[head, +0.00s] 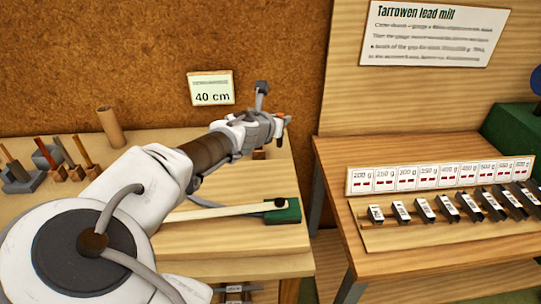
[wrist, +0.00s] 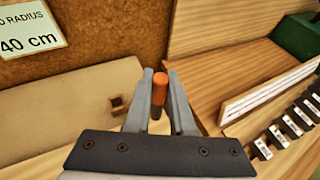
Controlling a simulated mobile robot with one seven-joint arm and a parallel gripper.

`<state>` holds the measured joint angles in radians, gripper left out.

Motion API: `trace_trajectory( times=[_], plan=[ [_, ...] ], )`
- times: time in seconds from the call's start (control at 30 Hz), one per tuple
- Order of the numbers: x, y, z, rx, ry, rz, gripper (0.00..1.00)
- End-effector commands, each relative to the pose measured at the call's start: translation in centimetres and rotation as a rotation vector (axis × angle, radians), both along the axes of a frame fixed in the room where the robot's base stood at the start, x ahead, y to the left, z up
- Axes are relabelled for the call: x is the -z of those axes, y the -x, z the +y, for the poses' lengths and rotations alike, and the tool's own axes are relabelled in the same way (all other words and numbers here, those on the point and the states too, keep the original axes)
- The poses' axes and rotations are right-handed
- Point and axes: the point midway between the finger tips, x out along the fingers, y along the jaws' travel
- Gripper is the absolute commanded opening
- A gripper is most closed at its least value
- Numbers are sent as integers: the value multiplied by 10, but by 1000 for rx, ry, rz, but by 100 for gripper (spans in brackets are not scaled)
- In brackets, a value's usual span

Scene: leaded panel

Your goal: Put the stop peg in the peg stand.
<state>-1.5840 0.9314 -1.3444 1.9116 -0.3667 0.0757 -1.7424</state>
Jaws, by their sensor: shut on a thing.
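The stop peg (wrist: 159,90) has an orange top and stands between the fingers of my gripper (wrist: 160,76), which is shut on it. In the head view my gripper (head: 276,124) is over the far right part of the left bench, and the peg is mostly hidden there. A small brown block with a dark opening, which looks like the peg stand (wrist: 118,104), sits on the bench to the left of the fingers in the wrist view. In the head view a small brown block (head: 259,154) shows just below the gripper. The peg appears apart from the stand.
A "40 cm" card (head: 211,89) is on the back wall. A pale bar ends in a green block (head: 283,210) near the bench's right edge. Several tools (head: 75,158) and a cardboard tube (head: 110,127) stand left. The right bench (head: 400,260) holds labelled weights, beyond a gap.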

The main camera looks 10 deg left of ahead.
Motion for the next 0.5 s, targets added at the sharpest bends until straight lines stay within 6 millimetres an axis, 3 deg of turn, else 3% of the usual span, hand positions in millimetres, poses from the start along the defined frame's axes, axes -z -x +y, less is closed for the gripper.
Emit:
trace_trajectory(
  times=[0.17, 0.5],
  plan=[
    [2, -2, 7, -4, 1, -1, 0],
    [43, -50, 52, -3, 2, -2, 0]
  ],
)
